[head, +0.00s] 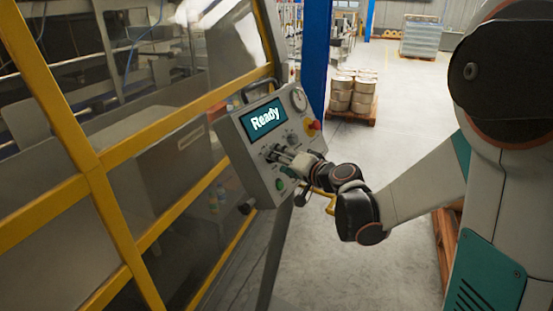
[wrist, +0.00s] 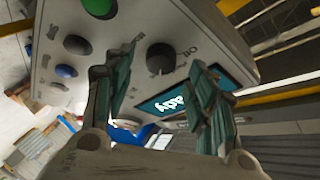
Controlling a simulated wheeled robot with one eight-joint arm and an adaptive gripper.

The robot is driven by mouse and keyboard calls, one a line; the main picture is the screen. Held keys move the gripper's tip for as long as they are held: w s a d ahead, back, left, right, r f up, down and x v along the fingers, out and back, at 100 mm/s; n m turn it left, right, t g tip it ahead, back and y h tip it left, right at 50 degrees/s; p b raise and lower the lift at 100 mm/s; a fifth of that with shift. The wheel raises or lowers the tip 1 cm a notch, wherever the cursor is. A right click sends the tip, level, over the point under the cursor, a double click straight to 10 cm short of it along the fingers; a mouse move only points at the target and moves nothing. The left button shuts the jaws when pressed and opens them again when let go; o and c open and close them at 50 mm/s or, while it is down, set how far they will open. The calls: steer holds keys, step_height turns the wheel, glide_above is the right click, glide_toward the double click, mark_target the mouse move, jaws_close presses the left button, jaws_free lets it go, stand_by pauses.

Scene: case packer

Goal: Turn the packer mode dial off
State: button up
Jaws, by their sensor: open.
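The packer's control panel (head: 245,140) is a light grey box beside the yellow-framed machine. Its screen (head: 263,118) reads "Ready". My gripper (head: 272,152) is at the panel face, below the screen. In the wrist view my gripper (wrist: 160,82) is open, with one finger on each side of the dial in the picture. I cannot tell whether either finger touches the dial.
A green button (wrist: 66,71), a blue button (wrist: 77,44) and a dark knob (wrist: 100,6) are near the dial. A red knob (head: 314,126) and a gauge (head: 298,99) are at the panel's right. Yellow guard rails (head: 150,133) stand left. Open floor lies behind.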

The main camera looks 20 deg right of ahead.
steer(key=shift+x, duration=1.15)
steer(key=c, duration=1)
steer(key=shift+c, duration=0.2)
